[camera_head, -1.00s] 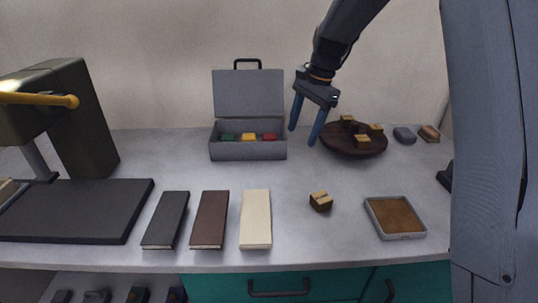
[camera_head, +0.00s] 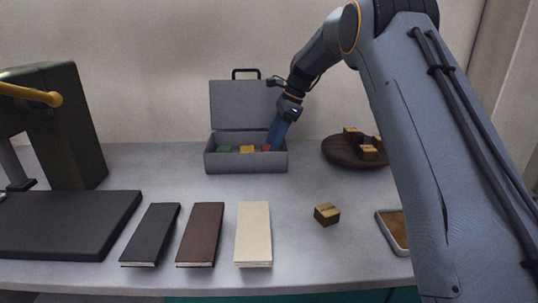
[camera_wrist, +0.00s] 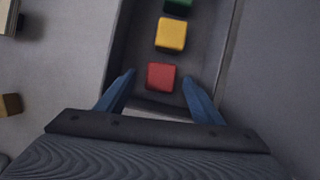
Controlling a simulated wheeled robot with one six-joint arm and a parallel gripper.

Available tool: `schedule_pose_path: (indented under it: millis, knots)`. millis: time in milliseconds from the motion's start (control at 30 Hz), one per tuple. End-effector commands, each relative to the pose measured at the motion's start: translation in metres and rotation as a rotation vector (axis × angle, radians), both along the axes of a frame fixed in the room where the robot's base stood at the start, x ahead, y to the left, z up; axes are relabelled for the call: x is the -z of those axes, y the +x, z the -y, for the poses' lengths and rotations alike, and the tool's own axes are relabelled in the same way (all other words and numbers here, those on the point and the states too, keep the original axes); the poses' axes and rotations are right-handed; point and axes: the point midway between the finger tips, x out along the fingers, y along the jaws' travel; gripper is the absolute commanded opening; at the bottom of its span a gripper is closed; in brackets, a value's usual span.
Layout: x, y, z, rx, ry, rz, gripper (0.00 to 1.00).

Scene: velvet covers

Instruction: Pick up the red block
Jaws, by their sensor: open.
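The red block (camera_wrist: 161,77) lies in the open grey case, at the right end of a row with a yellow block (camera_wrist: 171,34) and a green block (camera_wrist: 178,4). In the head view the red block (camera_head: 266,148) is partly hidden by my gripper. My gripper (camera_wrist: 158,88) is open, with one blue finger on each side of the red block in the wrist view and gaps between. In the head view my gripper (camera_head: 271,146) points down into the right end of the case (camera_head: 245,163). I cannot tell whether the fingertips touch anything.
The case's raised lid (camera_head: 240,105) stands behind the blocks, and its walls are close to my fingers. A round dark tray (camera_head: 345,158) with several wooden cubes is to the right. Three flat books, a loose wooden cube (camera_head: 326,214) and a shallow tray (camera_head: 390,232) are in front.

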Motion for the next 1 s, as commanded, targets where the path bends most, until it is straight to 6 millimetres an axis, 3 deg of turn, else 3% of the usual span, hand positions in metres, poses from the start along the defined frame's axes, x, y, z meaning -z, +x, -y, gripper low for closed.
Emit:
schedule_pose_path:
  millis: [200, 467, 733, 1000]
  knots:
    - [0.03, -0.001, -0.012, -0.001, 0.0, -0.002, 0.61]
    - [0.034, 0.0, -0.014, 0.0, 0.0, 0.001, 0.61]
    - [0.034, 0.0, -0.014, 0.0, -0.001, 0.001, 0.17]
    - [0.031, 0.0, -0.014, -0.001, 0.0, 0.001, 0.15]
